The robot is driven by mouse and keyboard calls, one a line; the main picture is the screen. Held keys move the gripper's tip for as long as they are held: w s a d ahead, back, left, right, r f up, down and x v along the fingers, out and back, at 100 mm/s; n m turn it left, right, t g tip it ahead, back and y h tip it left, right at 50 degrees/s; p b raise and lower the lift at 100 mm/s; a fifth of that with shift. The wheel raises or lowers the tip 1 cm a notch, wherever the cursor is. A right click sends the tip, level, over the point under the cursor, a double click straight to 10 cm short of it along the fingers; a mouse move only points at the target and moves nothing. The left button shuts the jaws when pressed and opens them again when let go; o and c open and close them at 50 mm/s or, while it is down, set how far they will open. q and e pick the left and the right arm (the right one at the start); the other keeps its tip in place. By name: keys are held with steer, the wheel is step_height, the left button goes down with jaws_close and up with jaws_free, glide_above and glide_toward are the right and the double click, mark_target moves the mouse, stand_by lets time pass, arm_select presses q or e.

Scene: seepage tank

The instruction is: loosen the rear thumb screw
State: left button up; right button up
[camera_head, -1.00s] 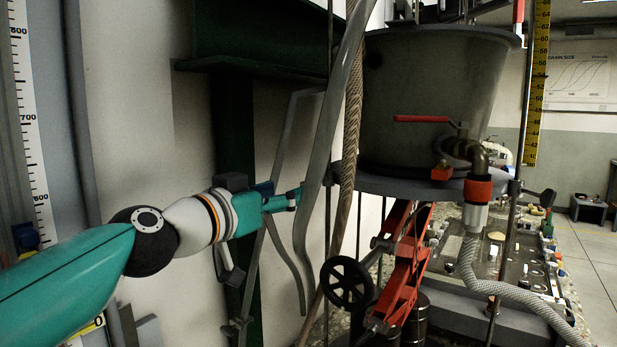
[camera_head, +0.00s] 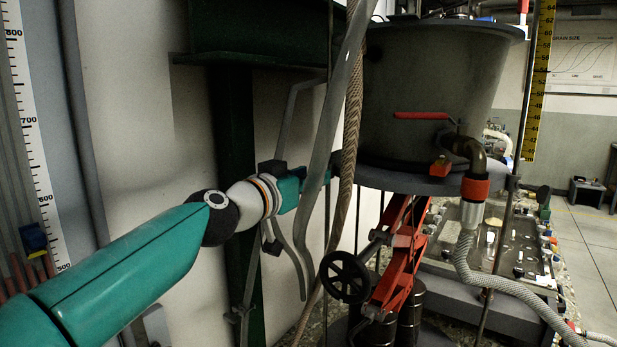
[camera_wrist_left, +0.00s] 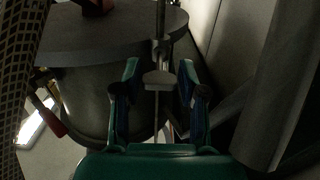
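A small grey piece, apparently the rear thumb screw (camera_wrist_left: 158,79), shows in the left wrist view beside a thin vertical rod (camera_wrist_left: 160,22) at the round plate's edge. My left gripper (camera_wrist_left: 160,72) is open, with one finger on each side of the grey piece in the picture. I cannot tell whether they touch it. In the head view the left gripper (camera_head: 314,178) reaches behind the hoses, which partly hide it, close to the left edge of the plate (camera_head: 400,181). The rear thumb screw is hidden there. My right gripper is in neither current view.
The grey tank (camera_head: 430,85) stands on the plate. A grey hose (camera_head: 335,120) and a braided hose (camera_head: 348,160) hang in front of my left gripper. A red jack (camera_head: 400,260) with a black handwheel (camera_head: 345,277) stands below. A wall is behind my arm.

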arm_select(q)
jaws_close()
steer(key=shift+n, duration=0.5)
steer(key=n, duration=0.6)
steer(key=shift+a+n, duration=0.1)
steer(key=shift+n, duration=0.2)
steer(key=n, duration=0.4)
steer(key=shift+w, duration=0.1)
steer(key=shift+f+n, duration=0.15)
steer(key=shift+n, duration=1.55)
